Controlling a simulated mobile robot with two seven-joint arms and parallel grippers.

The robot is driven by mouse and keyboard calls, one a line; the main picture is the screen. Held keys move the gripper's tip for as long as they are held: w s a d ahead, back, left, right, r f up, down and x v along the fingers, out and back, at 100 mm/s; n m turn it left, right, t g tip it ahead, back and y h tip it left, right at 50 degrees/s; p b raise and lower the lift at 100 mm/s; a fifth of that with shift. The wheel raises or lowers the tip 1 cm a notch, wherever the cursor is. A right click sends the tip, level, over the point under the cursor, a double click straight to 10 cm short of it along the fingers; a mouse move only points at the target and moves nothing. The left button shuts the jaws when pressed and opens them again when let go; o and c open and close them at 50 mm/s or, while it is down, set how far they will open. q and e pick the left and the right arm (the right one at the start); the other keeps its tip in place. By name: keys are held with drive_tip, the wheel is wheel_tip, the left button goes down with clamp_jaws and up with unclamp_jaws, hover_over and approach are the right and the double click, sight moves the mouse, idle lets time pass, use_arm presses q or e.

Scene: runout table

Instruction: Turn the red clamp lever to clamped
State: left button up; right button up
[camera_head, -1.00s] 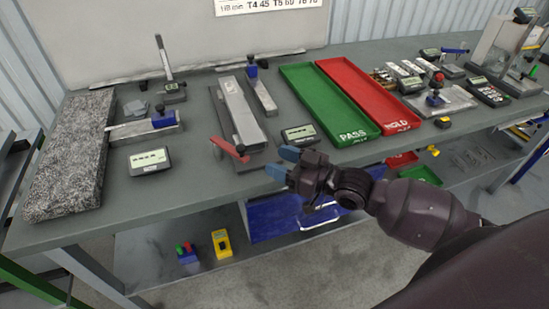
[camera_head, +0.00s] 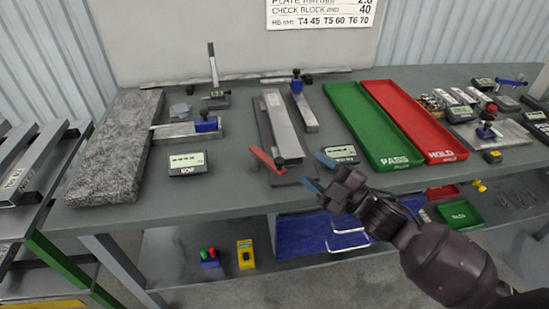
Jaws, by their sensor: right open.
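The red clamp lever (camera_head: 266,160) lies at the front left of a fixture with a long grey metal bar (camera_head: 281,122) on the table. The lever slants from upper left down to lower right. My right gripper (camera_head: 317,172) is at the table's front edge, to the right of the lever and apart from it. Its blue-tipped fingers are spread open and empty, pointing left. My left gripper is not in view.
A small display box (camera_head: 341,154) stands just behind my right gripper. A green PASS tray (camera_head: 365,125) and a red HOLD tray (camera_head: 415,120) lie to the right. A granite slab (camera_head: 115,150) and another display box (camera_head: 187,162) are on the left.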

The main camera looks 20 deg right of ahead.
sight(274, 165)
drive_tip(key=w+a+n, duration=0.2)
drive_tip(key=w+n, duration=0.1)
drive_tip(key=n, duration=0.5)
drive_tip(key=w+a+f+n+g, duration=0.1)
drive_tip(key=w+a+n, duration=0.1)
drive_tip(key=n, duration=0.7)
drive_tip(key=w+a+f+n+g, duration=0.1)
drive_tip(key=w+a+n, duration=0.2)
drive_tip(key=n, duration=0.5)
drive_tip(key=shift+w+f+n+p, duration=0.15)
drive_tip(key=shift+w+n+p, duration=0.15)
drive_tip(key=shift+w+p, duration=0.1)
drive_tip(key=c, duration=0.4)
clamp_jaws()
